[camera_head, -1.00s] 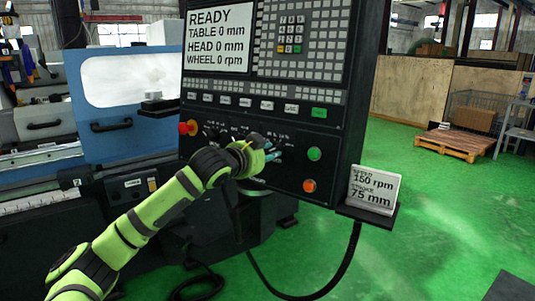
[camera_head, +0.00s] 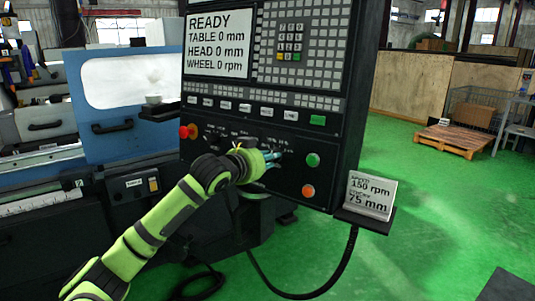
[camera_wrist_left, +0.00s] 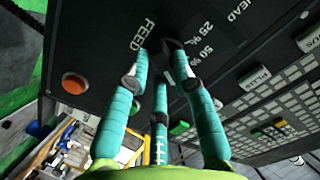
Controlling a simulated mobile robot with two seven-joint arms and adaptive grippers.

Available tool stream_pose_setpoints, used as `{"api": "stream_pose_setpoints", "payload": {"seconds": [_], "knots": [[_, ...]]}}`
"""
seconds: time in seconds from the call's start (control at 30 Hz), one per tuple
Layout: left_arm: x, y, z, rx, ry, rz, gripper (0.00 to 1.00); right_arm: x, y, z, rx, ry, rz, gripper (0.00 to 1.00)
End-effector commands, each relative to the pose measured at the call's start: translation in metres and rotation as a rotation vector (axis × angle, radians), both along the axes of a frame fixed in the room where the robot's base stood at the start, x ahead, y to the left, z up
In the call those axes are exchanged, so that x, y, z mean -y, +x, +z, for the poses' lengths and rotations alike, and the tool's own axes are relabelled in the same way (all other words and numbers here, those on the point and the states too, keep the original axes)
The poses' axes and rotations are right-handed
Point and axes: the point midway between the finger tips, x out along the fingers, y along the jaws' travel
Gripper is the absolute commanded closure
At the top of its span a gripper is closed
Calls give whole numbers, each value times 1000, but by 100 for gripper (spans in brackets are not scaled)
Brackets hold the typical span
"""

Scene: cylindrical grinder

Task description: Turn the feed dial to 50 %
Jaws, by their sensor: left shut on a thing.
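The dark feed dial (camera_wrist_left: 172,48) sits on the black control panel (camera_head: 225,150) beside the printed word FEED in the left wrist view. The labels 25 % and 50 % are printed to the right of it there. My left gripper (camera_head: 276,160), with teal fingers, is at the lower part of the panel in the head view. In the left wrist view its fingers (camera_wrist_left: 165,62) close around the dial and are shut on it. The fingers cover much of the dial, so I cannot tell where its pointer stands. My right gripper is not in view.
A green button (camera_head: 313,160) and an orange button (camera_head: 308,191) are just right of my left gripper. A red knob (camera_head: 188,131) is at the panel's left. A sign (camera_head: 371,194) reading 150 rpm and 75 mm stands at the lower right. The screen (camera_head: 220,43) reads READY.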

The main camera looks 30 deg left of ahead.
Motion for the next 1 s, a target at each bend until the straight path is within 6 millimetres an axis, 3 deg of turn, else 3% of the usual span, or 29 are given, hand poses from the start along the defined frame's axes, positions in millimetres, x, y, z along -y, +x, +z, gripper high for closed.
{"api": "stream_pose_setpoints", "payload": {"seconds": [0.6,1.0], "knots": [[1,1,5,-6,-562,101,100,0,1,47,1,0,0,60],[0,1,4,-5,-772,139,100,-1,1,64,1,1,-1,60]]}}
